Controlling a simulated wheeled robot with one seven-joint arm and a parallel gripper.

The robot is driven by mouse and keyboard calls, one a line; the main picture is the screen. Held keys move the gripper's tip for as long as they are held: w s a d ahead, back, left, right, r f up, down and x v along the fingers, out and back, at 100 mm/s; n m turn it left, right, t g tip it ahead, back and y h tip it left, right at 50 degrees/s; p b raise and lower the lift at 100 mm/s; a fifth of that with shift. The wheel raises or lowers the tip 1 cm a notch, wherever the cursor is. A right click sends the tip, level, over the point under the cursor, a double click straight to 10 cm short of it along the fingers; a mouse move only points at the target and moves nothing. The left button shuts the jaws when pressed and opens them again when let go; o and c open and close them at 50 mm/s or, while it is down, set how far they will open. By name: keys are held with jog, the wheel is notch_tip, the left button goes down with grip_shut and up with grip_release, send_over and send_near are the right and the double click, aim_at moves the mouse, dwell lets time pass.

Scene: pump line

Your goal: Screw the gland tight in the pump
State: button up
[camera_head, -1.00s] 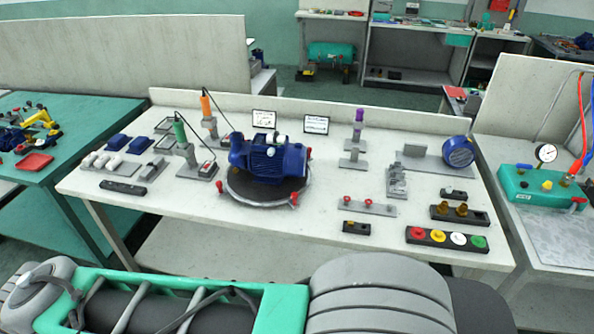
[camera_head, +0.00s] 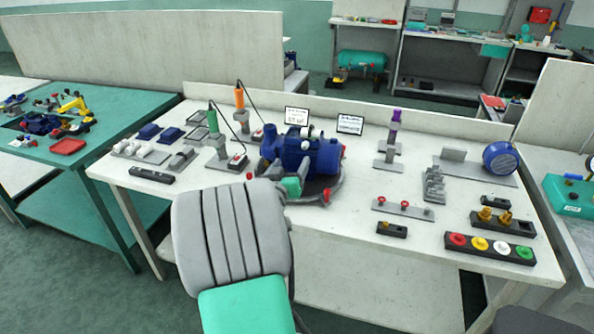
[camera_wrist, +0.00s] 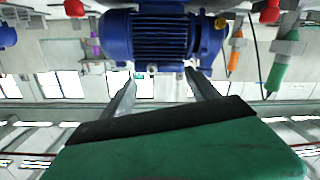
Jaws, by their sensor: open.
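The pump (camera_head: 303,157) is a blue ribbed body on a round dark turntable (camera_head: 335,192) with red knobs, at the middle of the bench. It fills the top middle of the wrist view (camera_wrist: 165,38), which looks upside down. A small brass-coloured part (camera_wrist: 220,22) shows at one end of the pump there; I cannot tell whether it is the gland. My gripper (camera_wrist: 159,74) is open, its two fingers apart and pointing toward the pump, with nothing seen between them.
Green-handled (camera_head: 213,122) and orange-handled (camera_head: 239,97) tools stand in holders left of the pump. A purple-topped tool (camera_head: 395,120) stands to its right. Brass fittings (camera_head: 495,218) and a strip of coloured buttons (camera_head: 490,247) lie at the right.

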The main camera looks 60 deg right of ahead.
aim_at(304, 148)
jog(key=shift+h, duration=0.3)
jog(key=shift+s+d+r+p, duration=0.15)
jog(key=shift+d+p, duration=0.25)
jog(key=shift+d, duration=0.45)
jog(key=shift+s+d+p, duration=0.1)
jog(key=shift+d+p, duration=0.25)
jog(key=shift+d, duration=0.45)
jog(key=shift+s+d+r+p, duration=0.15)
jog(key=shift+d+p, duration=0.25)
jog(key=shift+d, duration=0.45)
jog(key=shift+w+d+f, duration=0.1)
jog(key=shift+w+d, duration=0.05)
jog(key=shift+d, duration=0.3)
jog(key=shift+b, duration=0.4)
jog(key=shift+b, duration=0.4)
jog(key=shift+d, duration=0.15)
jog(key=shift+x, duration=0.8)
jog(key=shift+b, duration=0.5)
